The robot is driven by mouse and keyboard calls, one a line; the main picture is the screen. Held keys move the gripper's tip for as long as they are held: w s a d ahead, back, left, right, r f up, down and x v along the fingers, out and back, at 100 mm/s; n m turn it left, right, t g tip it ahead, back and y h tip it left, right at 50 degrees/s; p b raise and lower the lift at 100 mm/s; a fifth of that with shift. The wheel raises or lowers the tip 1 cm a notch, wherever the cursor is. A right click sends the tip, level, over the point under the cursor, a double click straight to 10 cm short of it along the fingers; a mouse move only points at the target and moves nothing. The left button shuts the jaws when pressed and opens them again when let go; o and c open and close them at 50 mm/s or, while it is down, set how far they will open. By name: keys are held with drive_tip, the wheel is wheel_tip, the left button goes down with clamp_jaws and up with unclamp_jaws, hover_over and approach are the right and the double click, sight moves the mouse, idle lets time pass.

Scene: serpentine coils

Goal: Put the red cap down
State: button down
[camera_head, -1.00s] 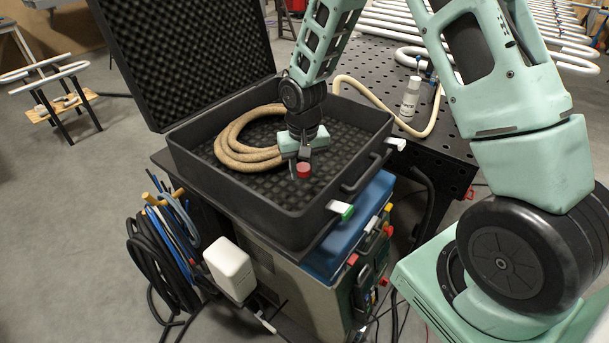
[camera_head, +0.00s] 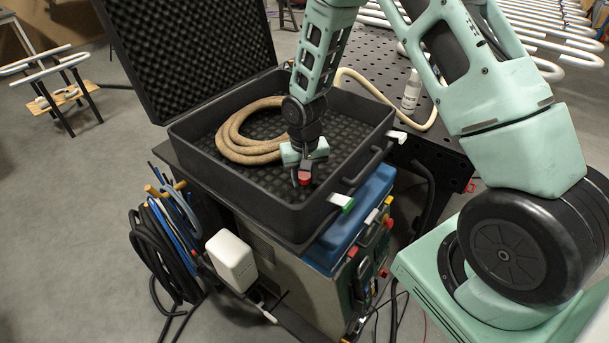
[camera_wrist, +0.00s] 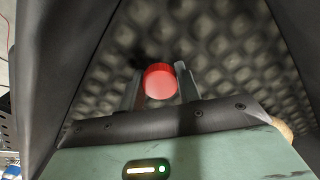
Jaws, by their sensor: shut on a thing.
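The red cap (camera_head: 304,178) is a small red cylinder between the fingers of my gripper (camera_head: 303,170). The wrist view also shows the cap (camera_wrist: 160,81), with one finger on each side of it. My gripper is shut on the cap and points down inside the open black case (camera_head: 352,186), close to its front right part. The case has a dark foam floor with a bumpy pattern. I cannot tell whether the cap touches the foam.
A coiled tan hose (camera_head: 232,148) lies in the case, left of my gripper. The case's lid (camera_head: 190,55) stands open behind. A white bottle (camera_head: 411,92) stands on the black perforated table (camera_head: 445,122). The case's side walls are close around my gripper.

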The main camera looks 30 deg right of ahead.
sight(304, 175)
drive_tip(key=shift+f, duration=0.1)
drive_tip(key=c, duration=1)
unclamp_jaws()
drive_tip(key=shift+r+p, duration=0.5)
drive_tip(key=shift+r, duration=0.35)
wheel_tip(304, 175, up, 11)
drive_tip(key=b, duration=0.5)
drive_tip(key=s+a+r+n, duration=0.4)
drive_tip(key=s+a+r, duration=0.1)
drive_tip(key=s+a, duration=0.5)
drive_tip(key=s+a+n, duration=0.3)
drive_tip(key=s, duration=0.5)
drive_tip(key=s+a+r+n, duration=0.1)
drive_tip(key=s+a+n, duration=0.2)
drive_tip(key=s, duration=0.5)
drive_tip(key=shift+s+a+r+n+y, duration=0.2)
drive_tip(key=shift+s+r+n+y, duration=0.1)
drive_tip(key=shift+n, duration=0.1)
